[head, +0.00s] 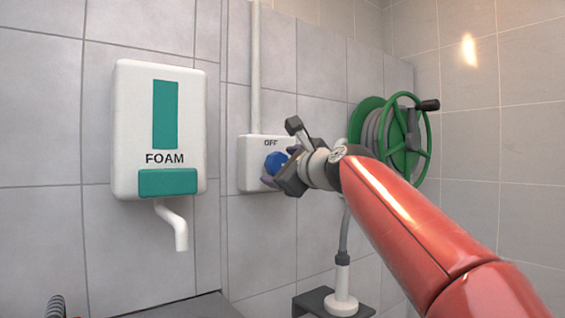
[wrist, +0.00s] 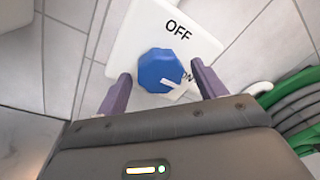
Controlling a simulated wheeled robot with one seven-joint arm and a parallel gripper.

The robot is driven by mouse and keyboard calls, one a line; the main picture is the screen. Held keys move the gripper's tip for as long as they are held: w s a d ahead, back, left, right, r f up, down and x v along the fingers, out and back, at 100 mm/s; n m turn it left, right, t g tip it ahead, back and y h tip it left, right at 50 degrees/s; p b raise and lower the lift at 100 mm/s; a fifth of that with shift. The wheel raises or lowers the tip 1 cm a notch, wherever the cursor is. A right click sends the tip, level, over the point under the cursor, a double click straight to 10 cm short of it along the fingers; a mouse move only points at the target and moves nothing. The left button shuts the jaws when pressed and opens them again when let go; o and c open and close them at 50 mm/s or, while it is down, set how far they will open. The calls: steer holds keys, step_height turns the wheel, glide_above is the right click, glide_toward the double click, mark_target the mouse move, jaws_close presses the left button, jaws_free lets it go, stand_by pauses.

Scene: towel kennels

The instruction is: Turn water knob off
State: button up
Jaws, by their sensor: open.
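The blue water knob (head: 275,161) sits on a white wall plate (head: 251,176) marked OFF. In the wrist view the knob (wrist: 158,68) lies between the two purple fingers of my gripper (wrist: 160,69), which is open. OFF stands above the knob on the plate (wrist: 128,42). A white pointer mark at the knob's lower right lies by the partly covered ON label. In the head view my gripper (head: 279,168) is at the knob and hides part of it. I cannot tell whether the fingers touch it.
A white foam dispenser (head: 160,130) with a bent spout hangs on the tiled wall to the left. A green hose reel (head: 391,135) is mounted to the right, behind my arm. A white pipe (head: 255,65) runs up from the plate. A dark shelf (head: 309,302) is below.

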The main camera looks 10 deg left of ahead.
steer(key=shift+c, duration=0.2)
steer(key=c, duration=0.9)
steer(key=shift+c, duration=0.2)
steer(key=shift+n, duration=0.3)
steer(key=n+y+b, duration=0.1)
steer(key=n+b, duration=0.1)
steer(key=n, duration=0.4)
steer(key=n+b, duration=0.2)
steer(key=n, duration=0.4)
steer(key=n+y+b, duration=0.1)
steer(key=n+b, duration=0.1)
steer(key=n, duration=0.4)
steer(key=shift+w+f+n+g+y, duration=0.1)
steer(key=shift+w+n+g+y, duration=0.1)
steer(key=shift+n+g+y, duration=0.1)
